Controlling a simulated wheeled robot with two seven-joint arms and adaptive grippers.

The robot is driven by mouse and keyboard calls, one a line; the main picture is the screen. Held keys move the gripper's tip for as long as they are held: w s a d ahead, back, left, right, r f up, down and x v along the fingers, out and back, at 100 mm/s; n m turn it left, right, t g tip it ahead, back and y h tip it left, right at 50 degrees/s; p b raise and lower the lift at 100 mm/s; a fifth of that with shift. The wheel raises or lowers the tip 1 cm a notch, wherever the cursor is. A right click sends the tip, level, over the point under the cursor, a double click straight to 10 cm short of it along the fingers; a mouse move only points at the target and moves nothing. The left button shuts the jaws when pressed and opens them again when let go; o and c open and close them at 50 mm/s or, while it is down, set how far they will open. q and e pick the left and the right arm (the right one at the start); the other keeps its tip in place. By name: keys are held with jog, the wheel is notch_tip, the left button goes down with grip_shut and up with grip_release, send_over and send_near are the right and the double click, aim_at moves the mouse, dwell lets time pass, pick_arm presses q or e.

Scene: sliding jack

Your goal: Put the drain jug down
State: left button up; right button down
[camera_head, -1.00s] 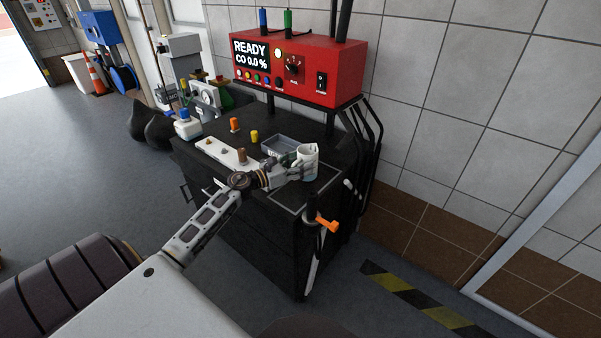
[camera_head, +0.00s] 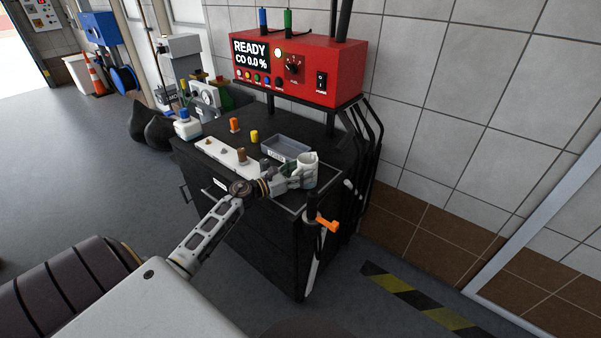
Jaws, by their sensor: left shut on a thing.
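The drain jug (camera_head: 310,168) is a small white, upright jug at the right end of the black cart's top (camera_head: 218,130). My left gripper (camera_head: 296,177) reaches in from the left and is shut on the jug's left side. The jug is over or on the outlined area at the cart's right front corner. I cannot tell whether its base touches the surface, as the gripper and the jug hide the contact. My right gripper is not in view.
A grey tray (camera_head: 286,147) sits just behind the jug. A white strip (camera_head: 222,151) with small fittings lies left of the gripper. Orange (camera_head: 234,124) and yellow (camera_head: 254,136) pieces stand nearby. A red analyser (camera_head: 300,68) is above the back. An orange-handled tool (camera_head: 326,223) hangs at the front corner.

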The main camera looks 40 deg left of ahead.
pick_arm(q)
jog(key=o, duration=1.2)
jog(key=shift+f, duration=0.1)
jog(key=shift+c, duration=0.2)
